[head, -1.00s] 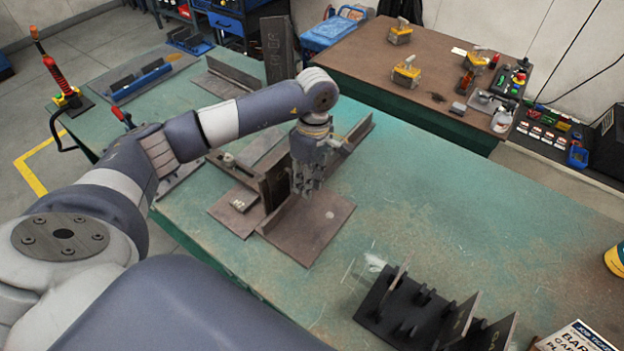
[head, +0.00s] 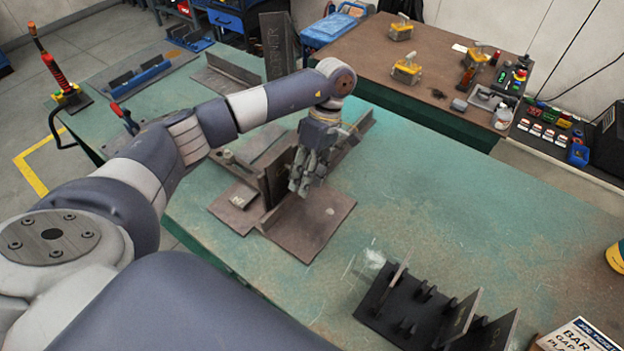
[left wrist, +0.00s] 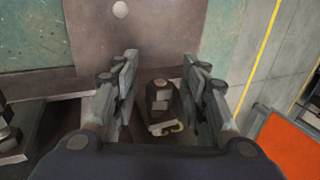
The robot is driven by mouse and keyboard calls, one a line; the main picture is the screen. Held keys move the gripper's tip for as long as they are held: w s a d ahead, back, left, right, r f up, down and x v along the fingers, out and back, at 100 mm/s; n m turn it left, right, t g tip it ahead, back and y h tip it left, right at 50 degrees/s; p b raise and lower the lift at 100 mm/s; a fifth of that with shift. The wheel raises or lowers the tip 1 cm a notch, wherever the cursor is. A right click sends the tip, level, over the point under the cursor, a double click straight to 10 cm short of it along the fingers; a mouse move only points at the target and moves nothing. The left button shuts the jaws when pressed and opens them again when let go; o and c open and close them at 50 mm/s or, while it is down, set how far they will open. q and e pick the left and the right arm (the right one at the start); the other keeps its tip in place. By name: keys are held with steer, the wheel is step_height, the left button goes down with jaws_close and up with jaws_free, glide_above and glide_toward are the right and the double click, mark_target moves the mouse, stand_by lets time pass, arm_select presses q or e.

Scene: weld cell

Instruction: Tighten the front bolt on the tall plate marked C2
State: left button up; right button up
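My left gripper (head: 298,188) is above a flat brown base plate (head: 318,222), beside an upright dark plate (head: 275,180); I cannot read a C2 mark on it. In the left wrist view my left gripper (left wrist: 160,62) is open, with a finger on each side. Between and below the fingers is a dark block with a bolt-like head (left wrist: 160,94); a gap shows on both sides. A small pale tag with a yellowish curved mark (left wrist: 166,127) lies just below it. The bolt is hidden in the head view. My right gripper is not in view.
A black fixture with upright plates (head: 415,305) stands at the front right of the green table (head: 440,210). Another tall marked plate (head: 278,45) stands at the back. A brown table (head: 430,75) holds yellow tools.

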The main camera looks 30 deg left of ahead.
arm_select(q)
steer(key=shift+p+v, duration=1)
steer(key=shift+v, duration=1.5)
steer(key=shift+c, duration=0.2)
